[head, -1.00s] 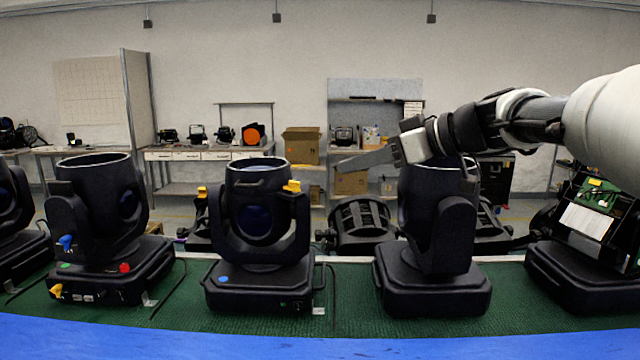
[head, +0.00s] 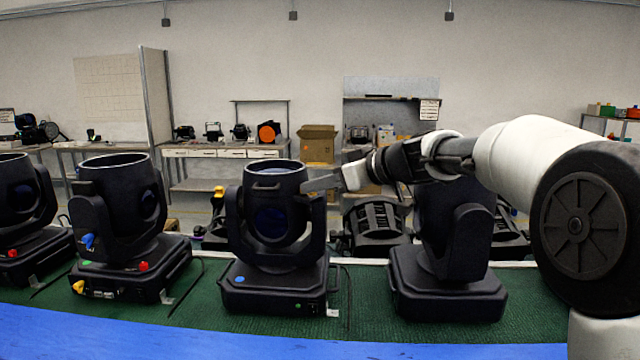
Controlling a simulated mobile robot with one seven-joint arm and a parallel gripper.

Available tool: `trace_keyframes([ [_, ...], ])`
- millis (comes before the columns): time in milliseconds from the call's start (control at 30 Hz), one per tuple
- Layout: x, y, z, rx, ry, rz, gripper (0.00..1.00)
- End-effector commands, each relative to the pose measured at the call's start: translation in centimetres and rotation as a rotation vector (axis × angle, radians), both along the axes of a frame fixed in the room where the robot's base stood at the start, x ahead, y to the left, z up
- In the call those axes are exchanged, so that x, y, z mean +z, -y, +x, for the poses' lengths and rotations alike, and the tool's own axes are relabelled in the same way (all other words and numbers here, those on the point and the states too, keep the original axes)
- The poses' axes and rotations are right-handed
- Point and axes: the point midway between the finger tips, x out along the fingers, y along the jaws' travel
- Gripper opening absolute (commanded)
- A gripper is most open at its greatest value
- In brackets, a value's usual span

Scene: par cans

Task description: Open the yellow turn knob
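The middle moving-head light (head: 275,225) stands upright on the green mat. My gripper (head: 318,184) reaches in from the right, its fingers at the top of this light's right yoke arm. The yellow knob seen there earlier is now hidden behind the fingers. The fingers show edge-on, so I cannot tell whether they are open, or whether they touch the knob. Another yellow knob (head: 78,287) is on the base of the light to the left (head: 120,235). A small yellow part (head: 218,190) shows behind the middle light, on a unit at the back.
A dark light (head: 450,245) stands under my forearm at the right. Another light (head: 25,220) is at the far left. Blue (head: 200,340) runs along the front edge of the green mat (head: 360,325). Workbenches and a cardboard box (head: 318,143) stand at the back.

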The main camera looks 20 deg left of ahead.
Motion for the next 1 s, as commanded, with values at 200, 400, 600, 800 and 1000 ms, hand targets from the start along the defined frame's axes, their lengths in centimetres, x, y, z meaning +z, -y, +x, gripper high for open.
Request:
trace_keyframes([
  [200, -0.01, 0.03, 0.00, 0.000, 0.000, 0.000, 0.11],
  [400, -0.02, 0.04, -0.01, 0.000, 0.000, 0.000, 0.00],
  [600, -0.20, 0.00, -0.11, -0.025, 0.000, -0.001, 0.00],
  [800, -0.32, -0.18, -0.47, -0.111, 0.003, 0.000, 0.00],
  [1000, 0.08, -0.44, -0.87, -0.268, 0.003, -0.001, 0.00],
])
